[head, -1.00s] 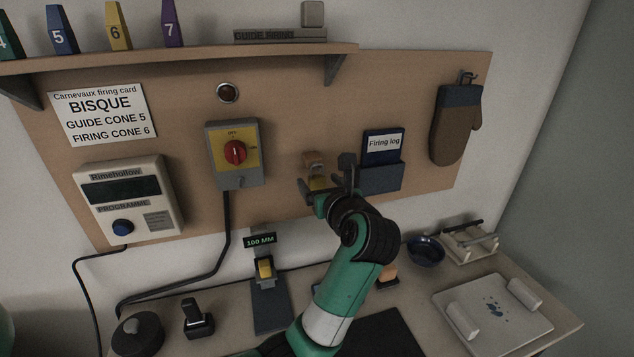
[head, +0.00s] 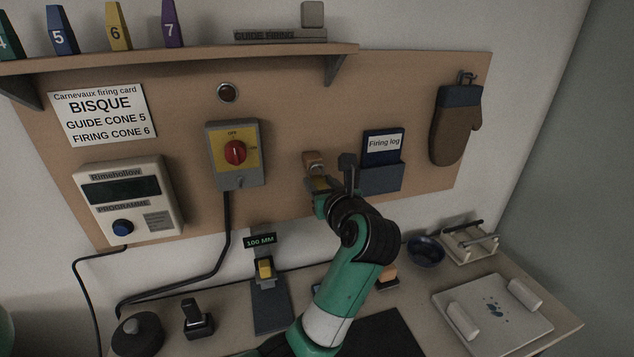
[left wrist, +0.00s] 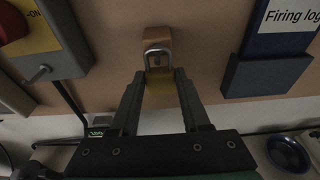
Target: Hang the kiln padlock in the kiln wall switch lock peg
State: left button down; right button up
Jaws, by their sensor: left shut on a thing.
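The kiln padlock (head: 319,184) has a brass body and a grey shackle. In the left wrist view its body (left wrist: 162,86) sits between the fingertips, with the shackle up against a small wooden block on the board. My left gripper (head: 332,181) is shut on the padlock body. How the shackle sits on the block's support is hard to tell. The kiln wall switch (head: 234,154) is a grey box with a yellow face and red knob, left of the gripper. Its lock peg (left wrist: 40,74) sticks out low on the box and is empty. My right gripper is not in view.
The wooden block (head: 313,162) is fixed to the board. A blue Firing log holder (head: 382,178) is close on the right. A black cable (head: 226,225) hangs below the switch. The board between switch and block is clear.

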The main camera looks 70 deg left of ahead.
pick_arm(q)
jog(key=shift+r+p, duration=0.65)
jog(key=shift+d, duration=0.15)
jog(key=shift+f+v, duration=0.1)
jog(key=shift+v, duration=0.55)
jog(key=shift+f+v, duration=0.15)
jog(key=shift+v, duration=0.5)
jog(key=shift+d, duration=0.1)
jog(key=shift+v, duration=0.95)
jog(key=shift+s+f, duration=0.1)
jog(key=shift+f, duration=0.1)
